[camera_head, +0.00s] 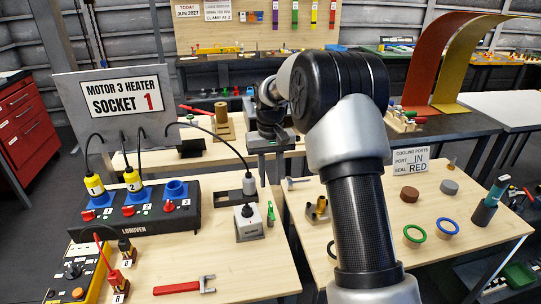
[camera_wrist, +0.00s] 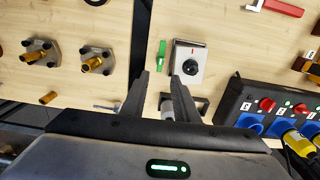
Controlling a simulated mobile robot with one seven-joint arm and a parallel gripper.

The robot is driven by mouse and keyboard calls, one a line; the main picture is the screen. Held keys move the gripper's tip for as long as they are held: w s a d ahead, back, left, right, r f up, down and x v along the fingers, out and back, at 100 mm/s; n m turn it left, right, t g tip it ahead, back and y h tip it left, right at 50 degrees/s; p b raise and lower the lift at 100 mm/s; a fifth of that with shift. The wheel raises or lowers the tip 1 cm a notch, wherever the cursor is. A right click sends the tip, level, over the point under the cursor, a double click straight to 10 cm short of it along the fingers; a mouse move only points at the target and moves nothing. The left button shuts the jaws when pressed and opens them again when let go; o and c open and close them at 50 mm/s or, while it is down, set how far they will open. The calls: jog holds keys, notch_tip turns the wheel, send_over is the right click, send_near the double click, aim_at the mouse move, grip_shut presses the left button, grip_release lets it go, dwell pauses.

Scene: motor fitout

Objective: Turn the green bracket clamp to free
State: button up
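The green bracket clamp (camera_head: 270,213) is a small green lever at the right side of a grey box (camera_head: 249,223) with a black knob. In the wrist view the clamp (camera_wrist: 161,53) lies along the left edge of the box (camera_wrist: 188,63), just beyond my fingertips. My gripper (camera_wrist: 160,76) is open, fingers spread, with nothing held between the tips. A grey cable plug (camera_head: 249,184) stands at a dark bracket (camera_head: 236,197) behind the box; the plug (camera_wrist: 167,109) also shows between my fingers, lower down. In the head view my fingertips cannot be made out.
A black socket block (camera_head: 150,223) with yellow plugs and red switches stands left of the box. A red-handled tool (camera_head: 184,287) lies in front. The right table holds green (camera_head: 414,236) and blue (camera_head: 447,226) rings. A gap separates the tables.

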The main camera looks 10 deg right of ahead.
notch_tip(320, 180, up, 8)
jog(key=shift+r, duration=0.2)
